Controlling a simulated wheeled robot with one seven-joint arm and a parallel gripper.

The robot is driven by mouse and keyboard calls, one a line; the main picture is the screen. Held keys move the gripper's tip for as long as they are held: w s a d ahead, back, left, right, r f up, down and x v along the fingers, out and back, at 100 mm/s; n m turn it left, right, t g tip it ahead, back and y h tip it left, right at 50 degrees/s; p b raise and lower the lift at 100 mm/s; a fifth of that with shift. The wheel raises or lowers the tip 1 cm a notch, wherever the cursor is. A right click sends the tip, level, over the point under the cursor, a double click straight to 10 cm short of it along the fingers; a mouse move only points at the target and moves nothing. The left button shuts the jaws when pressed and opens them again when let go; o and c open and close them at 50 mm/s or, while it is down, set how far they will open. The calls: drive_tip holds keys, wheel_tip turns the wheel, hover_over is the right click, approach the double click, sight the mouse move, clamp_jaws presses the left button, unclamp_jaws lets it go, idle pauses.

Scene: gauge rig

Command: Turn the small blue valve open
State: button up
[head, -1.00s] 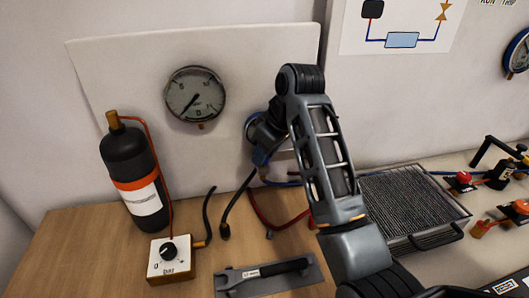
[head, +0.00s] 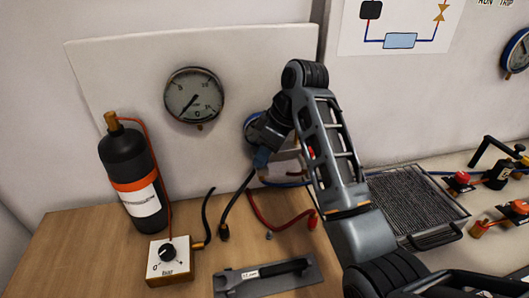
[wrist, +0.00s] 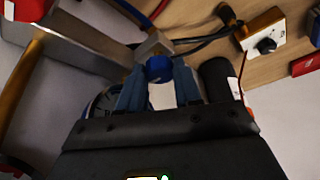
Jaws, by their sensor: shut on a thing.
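The small blue valve (wrist: 158,68) is a round blue knob next to a silver metal block (wrist: 154,44) in the wrist view. My gripper (wrist: 159,82) has its two blue fingers shut on the knob, one on each side. In the head view my gripper (head: 262,158) is low in front of the white back panel, above the wooden bench. The knob itself is hidden there behind my gripper and arm. I cannot tell from these frames how far the valve is turned.
A round gauge (head: 194,96) hangs on the panel, left of a partly hidden blue-rimmed gauge (head: 249,122). A black bottle (head: 131,160), a dial box (head: 168,261) and a trowel-like tool (head: 266,276) are on the bench. Red and black hoses lie below my gripper.

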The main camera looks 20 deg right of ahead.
drive_tip(key=o, duration=1)
drive_tip(key=shift+o, duration=0.2)
drive_tip(key=shift+r, duration=0.1)
drive_tip(key=v, duration=0.7)
drive_tip(key=shift+r, duration=0.25)
drive_tip(key=shift+s+d, duration=0.1)
